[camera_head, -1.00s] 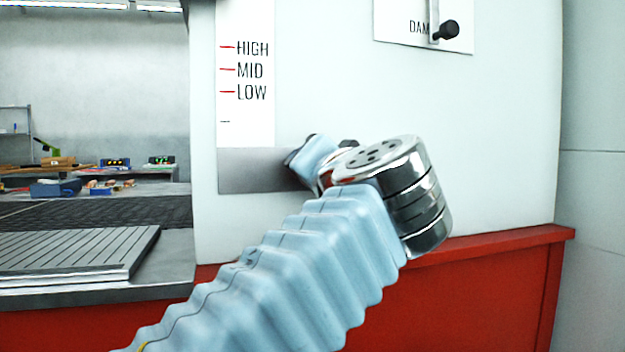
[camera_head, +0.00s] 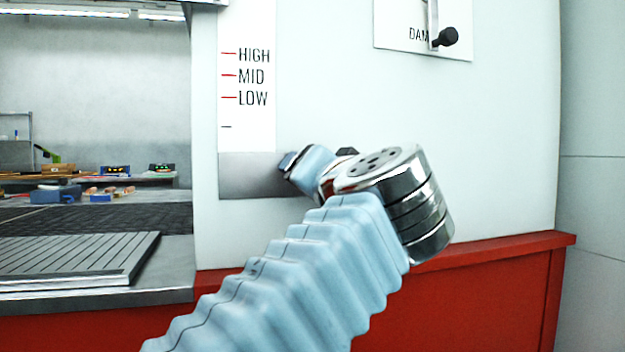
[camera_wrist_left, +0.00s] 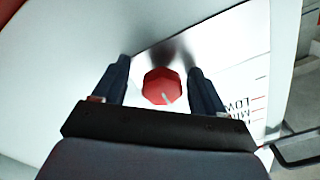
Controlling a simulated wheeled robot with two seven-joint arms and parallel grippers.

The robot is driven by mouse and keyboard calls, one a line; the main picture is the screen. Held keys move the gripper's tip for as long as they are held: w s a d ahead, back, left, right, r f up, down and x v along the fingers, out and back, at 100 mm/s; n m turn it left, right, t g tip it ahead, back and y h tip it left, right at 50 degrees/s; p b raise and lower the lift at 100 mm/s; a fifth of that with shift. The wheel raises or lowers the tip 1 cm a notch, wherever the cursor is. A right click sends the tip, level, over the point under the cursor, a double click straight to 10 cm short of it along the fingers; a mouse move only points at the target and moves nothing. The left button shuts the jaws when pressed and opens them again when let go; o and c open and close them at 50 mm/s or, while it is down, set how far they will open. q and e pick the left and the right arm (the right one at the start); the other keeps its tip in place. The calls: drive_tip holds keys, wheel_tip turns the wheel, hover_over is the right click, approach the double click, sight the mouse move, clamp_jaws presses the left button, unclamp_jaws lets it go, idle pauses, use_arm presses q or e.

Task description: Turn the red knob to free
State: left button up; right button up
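The red knob (camera_wrist_left: 161,86) shows in the left wrist view as a faceted red cap with a pale pointer mark on its lower right edge. It sits on a panel with a grey metal area and printed labels. My left gripper (camera_wrist_left: 159,68) is open, with one dark finger on each side of the knob and a visible gap on both sides. In the head view my left gripper (camera_head: 289,163) is at the grey lower part of the scale plate (camera_head: 245,178). The knob is hidden there. My right gripper is not in view.
The white scale (camera_head: 247,85) reads HIGH, MID and LOW with red ticks, and an unlabelled dark tick below. A damper plate (camera_head: 395,25) with a black lever knob (camera_head: 445,37) is at upper right. A red ledge (camera_head: 490,248) runs below. The mesh belt (camera_head: 110,218) lies left.

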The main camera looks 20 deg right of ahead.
use_arm(q)
drive_tip(key=shift+s+r, duration=0.1)
drive_tip(key=shift+s, duration=0.05)
drive_tip(key=s+b, duration=0.1)
drive_tip(key=s, duration=1.2)
drive_tip(key=shift+s+d, duration=0.2)
drive_tip(key=shift+s, duration=0.1)
